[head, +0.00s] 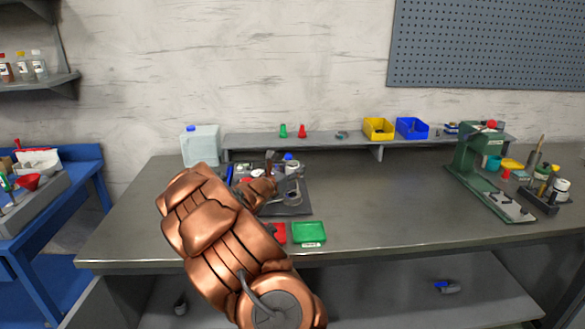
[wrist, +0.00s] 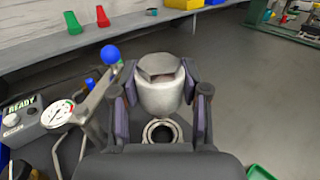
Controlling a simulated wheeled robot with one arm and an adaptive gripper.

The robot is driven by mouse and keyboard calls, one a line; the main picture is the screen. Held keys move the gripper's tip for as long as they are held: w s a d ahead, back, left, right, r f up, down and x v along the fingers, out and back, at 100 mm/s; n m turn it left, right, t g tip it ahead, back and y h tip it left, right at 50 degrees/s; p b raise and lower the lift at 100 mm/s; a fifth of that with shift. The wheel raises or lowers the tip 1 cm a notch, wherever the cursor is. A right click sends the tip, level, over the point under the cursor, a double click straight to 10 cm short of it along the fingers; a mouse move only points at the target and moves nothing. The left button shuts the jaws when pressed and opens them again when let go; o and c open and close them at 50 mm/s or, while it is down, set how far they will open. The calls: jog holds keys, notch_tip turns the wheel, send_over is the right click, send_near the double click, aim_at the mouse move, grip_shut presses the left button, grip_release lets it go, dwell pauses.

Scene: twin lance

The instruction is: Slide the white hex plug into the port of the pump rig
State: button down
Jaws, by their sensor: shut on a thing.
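The white hex plug (wrist: 160,92) is between the two fingers of my gripper (wrist: 159,76), which is shut on it in the wrist view. Its grey hexagonal end faces up and it looks about upright. The round port (wrist: 176,132) of the pump rig shows just below the plug in the picture, as a metal ring with a dark opening. The plug is outside the opening; the height between them is hard to tell. The rig's gauge (wrist: 57,113) is to the left. In the head view my copper-coloured arm partly hides the rig's dark base (head: 296,207).
A blue-knobbed lever (wrist: 110,54) stands close to the left finger. A grey READY box (wrist: 20,121) is farther left. A green tray (head: 309,232) lies at the bench's front. A shelf (head: 350,147) runs along the back.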

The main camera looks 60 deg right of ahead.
jog(key=shift+f+b, duration=1.05)
jog(key=shift+f, duration=0.95)
jog(key=shift+f+b, duration=0.9)
jog(key=shift+f, duration=0.7)
dwell(0.6)
jog(key=shift+c, duration=2.4)
grip_release()
jog(key=shift+a, duration=0.15)
jog(key=a, duration=1.1)
jog(key=shift+a, duration=0.35)
